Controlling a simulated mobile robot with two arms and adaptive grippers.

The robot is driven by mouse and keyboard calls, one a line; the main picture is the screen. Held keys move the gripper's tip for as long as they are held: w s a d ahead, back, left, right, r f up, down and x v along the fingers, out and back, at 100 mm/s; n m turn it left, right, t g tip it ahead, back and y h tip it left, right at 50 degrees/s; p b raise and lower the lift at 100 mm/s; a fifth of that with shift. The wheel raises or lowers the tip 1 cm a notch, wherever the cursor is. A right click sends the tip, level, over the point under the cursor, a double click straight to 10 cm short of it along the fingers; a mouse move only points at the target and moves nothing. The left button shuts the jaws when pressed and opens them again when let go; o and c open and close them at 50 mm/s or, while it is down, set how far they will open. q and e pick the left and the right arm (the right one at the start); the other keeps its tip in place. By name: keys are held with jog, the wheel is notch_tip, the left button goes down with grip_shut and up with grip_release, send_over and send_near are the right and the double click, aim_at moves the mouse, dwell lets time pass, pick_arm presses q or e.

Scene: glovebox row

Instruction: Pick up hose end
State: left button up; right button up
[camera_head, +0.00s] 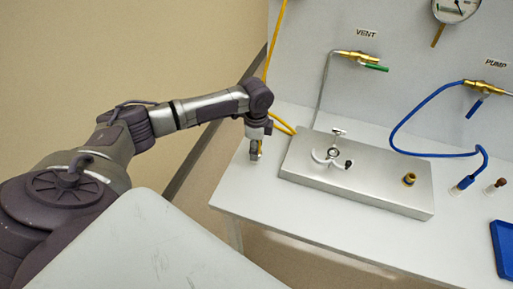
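My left gripper (255,155) points down at the left end of the white bench, just left of the metal block. It is small here, and its fingers are seen nearly edge-on. A yellow hose (274,45) hangs from above, passes behind my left wrist and shows again as a loop (282,126) beside the gripper. A bit of yellow shows at the fingers, but I cannot tell whether they hold the hose end. A blue hose (404,127) runs from the PUMP valve (484,86) to a blue end piece (465,183) upright on the bench. My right gripper is out of view.
The metal block (380,193) carries a white clamp (331,158) and a brass port (409,179). A grey tube (321,95) drops from the VENT valve (357,56) behind it. A brown-topped piece (495,186) and a blue tray (503,246) stand at right. The front bench strip is clear.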

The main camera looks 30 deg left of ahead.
pick_arm(q)
grip_shut()
jog(key=shift+r, duration=0.1)
